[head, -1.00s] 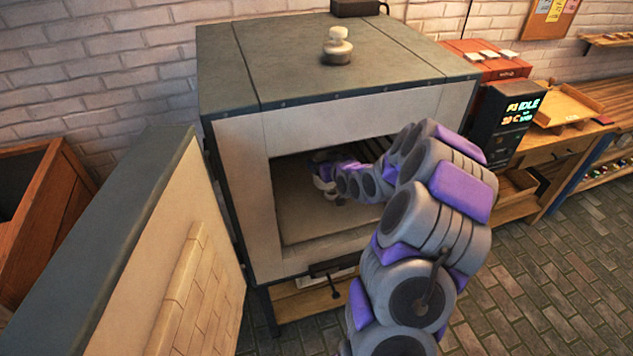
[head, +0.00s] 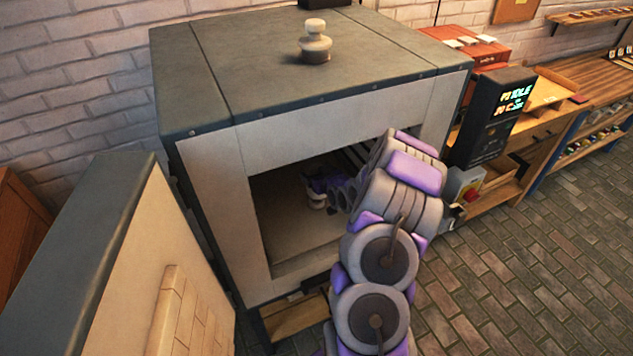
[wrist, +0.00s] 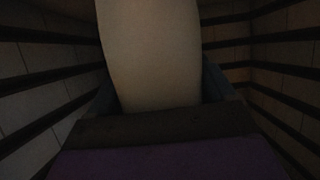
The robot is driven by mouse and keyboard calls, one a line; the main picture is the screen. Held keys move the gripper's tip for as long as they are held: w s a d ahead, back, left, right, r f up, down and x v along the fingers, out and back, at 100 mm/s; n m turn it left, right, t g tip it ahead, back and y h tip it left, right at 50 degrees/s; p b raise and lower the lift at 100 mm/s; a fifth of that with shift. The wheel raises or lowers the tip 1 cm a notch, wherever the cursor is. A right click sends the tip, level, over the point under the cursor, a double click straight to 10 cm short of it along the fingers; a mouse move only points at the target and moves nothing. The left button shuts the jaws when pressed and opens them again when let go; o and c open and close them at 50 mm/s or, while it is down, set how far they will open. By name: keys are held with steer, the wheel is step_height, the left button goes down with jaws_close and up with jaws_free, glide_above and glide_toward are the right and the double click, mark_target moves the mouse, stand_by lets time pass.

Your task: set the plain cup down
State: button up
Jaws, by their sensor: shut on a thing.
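The plain cup (wrist: 150,55) fills the upper middle of the wrist view as a pale, smooth, rounded shape. My gripper (wrist: 160,98) is shut on it, with dark fingers at either side of its lower part. In the head view my gripper (head: 317,196) is inside the open kiln, small and dark, with a pale bit of the cup there. The kiln floor (head: 292,238) is bare at the front. I cannot tell whether the cup touches the floor.
The kiln (head: 207,190) has a square front opening, with ridged inner walls (wrist: 35,75) on both sides. Its door (head: 120,270) stands open at left. A control box (head: 497,115) is at the right, beside wooden benches. Brick floor (head: 530,260) is clear at right.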

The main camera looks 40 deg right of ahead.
steer(key=f, duration=0.2)
steer(key=shift+a+f+b, duration=0.25)
steer(key=shift+f+b, duration=0.05)
steer(key=shift+a+r, duration=0.15)
steer(key=shift+a, duration=0.25)
steer(key=shift+d, duration=0.1)
